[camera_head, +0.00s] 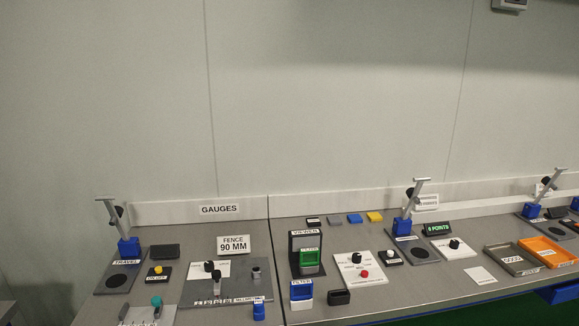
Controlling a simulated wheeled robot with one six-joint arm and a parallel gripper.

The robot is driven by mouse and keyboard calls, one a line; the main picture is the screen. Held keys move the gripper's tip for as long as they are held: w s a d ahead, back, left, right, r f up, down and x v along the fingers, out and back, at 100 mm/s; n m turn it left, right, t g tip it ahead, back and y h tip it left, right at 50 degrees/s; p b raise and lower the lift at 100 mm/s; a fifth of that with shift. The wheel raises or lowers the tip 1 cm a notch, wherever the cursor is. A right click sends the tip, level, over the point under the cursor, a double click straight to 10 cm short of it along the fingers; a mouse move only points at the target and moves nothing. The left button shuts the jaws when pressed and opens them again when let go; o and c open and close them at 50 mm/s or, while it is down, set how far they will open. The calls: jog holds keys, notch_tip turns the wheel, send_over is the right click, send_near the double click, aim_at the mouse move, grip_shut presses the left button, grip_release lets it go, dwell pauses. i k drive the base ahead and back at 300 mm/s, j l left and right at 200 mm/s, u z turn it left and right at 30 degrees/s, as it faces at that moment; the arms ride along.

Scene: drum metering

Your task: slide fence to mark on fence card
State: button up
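The fence card (230,244) stands upright at the back of the left bench and reads "FENCE 90 MM". In front of it is a dark grey plate (235,290) with a strip of small marks (220,301) along its front edge; the marks are too small to read. A black knob (216,275) and a grey post (256,272) stand on or by this plate. I cannot tell which part is the fence or which mark it is at. My gripper is not in view.
A teal-knobbed device (156,301) and a yellow-button box (158,270) are left of the plate, with a lever stand (127,248) farther left. A blue block (259,311) is at its front right. The green-fronted viewer (309,255) stands across the bench seam.

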aim_at(216, 274)
jog(key=k+l, duration=0.2)
jog(key=j, duration=0.25)
jog(key=i+j, duration=0.1)
jog(key=j, duration=0.15)
jog(key=i+j, duration=0.3)
jog(key=i+j+z, duration=0.1)
jog(key=i+j, duration=0.15)
jog(key=j, duration=0.25)
jog(key=i+j+z, duration=0.1)
jog(key=i+j, duration=0.45)
jog(key=j, duration=0.3)
